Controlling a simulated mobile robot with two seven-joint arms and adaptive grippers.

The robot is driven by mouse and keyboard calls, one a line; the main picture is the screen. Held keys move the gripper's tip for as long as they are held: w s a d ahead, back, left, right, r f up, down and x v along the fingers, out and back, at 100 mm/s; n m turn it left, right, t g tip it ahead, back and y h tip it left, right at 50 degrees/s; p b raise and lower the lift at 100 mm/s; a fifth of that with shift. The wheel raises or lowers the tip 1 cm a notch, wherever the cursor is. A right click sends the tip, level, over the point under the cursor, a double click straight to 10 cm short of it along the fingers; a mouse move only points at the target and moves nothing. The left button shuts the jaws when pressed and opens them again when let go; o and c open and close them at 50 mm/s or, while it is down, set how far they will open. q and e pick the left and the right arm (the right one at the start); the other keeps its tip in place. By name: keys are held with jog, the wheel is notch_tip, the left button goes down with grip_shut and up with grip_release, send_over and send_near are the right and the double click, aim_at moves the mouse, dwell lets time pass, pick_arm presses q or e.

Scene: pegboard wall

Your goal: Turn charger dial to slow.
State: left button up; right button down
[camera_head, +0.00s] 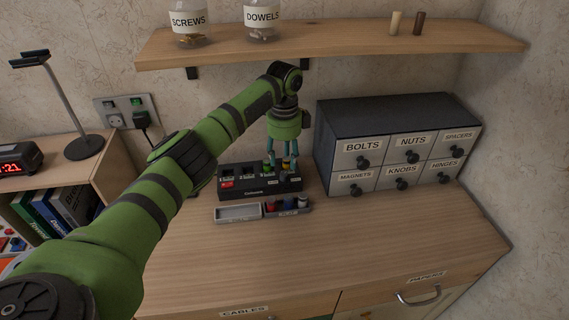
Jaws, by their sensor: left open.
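The charger (240,190) is a black box on the wooden bench top against the wall, with several slots along its top and a red patch at its left end. My left gripper (284,168) points down over the charger's right end, its teal fingers apart. A small yellowish part shows between or behind the fingers, but I cannot tell whether the fingers touch it. The dial and its marks cannot be made out; the gripper covers that end. My right gripper is not in view.
A grey tray (238,213) with small coloured items at its right lies before the charger. A labelled drawer cabinet (345,150) stands close on the right. A shelf (335,42) with jars hangs above. The front bench top (300,255) is clear.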

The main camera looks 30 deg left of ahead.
aim_at(284, 174)
pick_arm(q)
notch_tip(284, 174, down, 6)
jog(key=shift+r+p, duration=0.15)
jog(key=shift+p, duration=0.35)
grip_shut()
